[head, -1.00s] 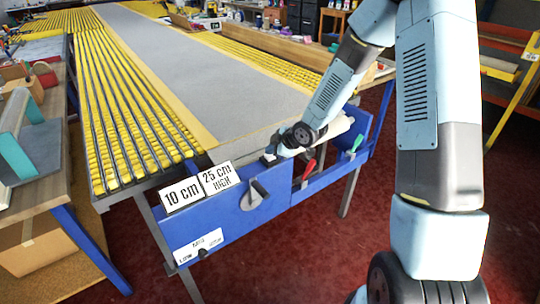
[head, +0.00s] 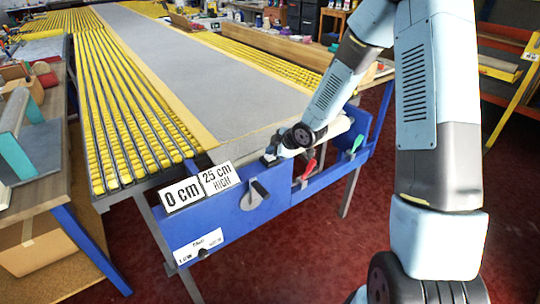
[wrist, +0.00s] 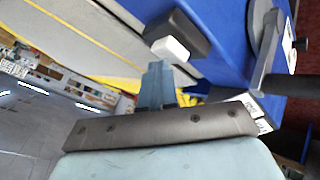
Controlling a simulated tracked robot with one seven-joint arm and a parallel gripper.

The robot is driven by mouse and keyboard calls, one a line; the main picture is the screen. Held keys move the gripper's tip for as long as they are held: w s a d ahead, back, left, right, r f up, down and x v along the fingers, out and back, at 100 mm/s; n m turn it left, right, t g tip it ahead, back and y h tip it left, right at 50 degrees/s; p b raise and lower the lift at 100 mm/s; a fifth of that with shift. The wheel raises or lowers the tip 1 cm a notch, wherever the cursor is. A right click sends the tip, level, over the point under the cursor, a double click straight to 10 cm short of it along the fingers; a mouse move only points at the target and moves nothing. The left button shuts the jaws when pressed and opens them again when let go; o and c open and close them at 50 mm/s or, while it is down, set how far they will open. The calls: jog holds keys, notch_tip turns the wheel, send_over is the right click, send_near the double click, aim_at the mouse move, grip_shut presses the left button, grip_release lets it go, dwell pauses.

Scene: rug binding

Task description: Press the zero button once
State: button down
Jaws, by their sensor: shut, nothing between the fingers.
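The zero button is a small white block (wrist: 170,49) on a dark housing (wrist: 180,30) in the wrist view. In the head view the dark housing (head: 270,159) sits on the blue front panel, partly hidden by my gripper (head: 279,152). In the wrist view the shut, empty blue-grey fingers of my gripper (wrist: 157,68) end right beside the white block; I cannot tell whether they touch it. The left display card (head: 182,194) reads "0 cm". The card beside it (head: 219,178) reads "25 cm HIGH".
A grey runner with yellow edges (head: 190,70) stretches back along the table. A wooden bench (head: 40,185) stands at the left.

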aim_at(272, 157)
jog(key=shift+r, duration=0.9)
jog(key=shift+r, duration=0.1)
jog(key=shift+r, duration=2.4)
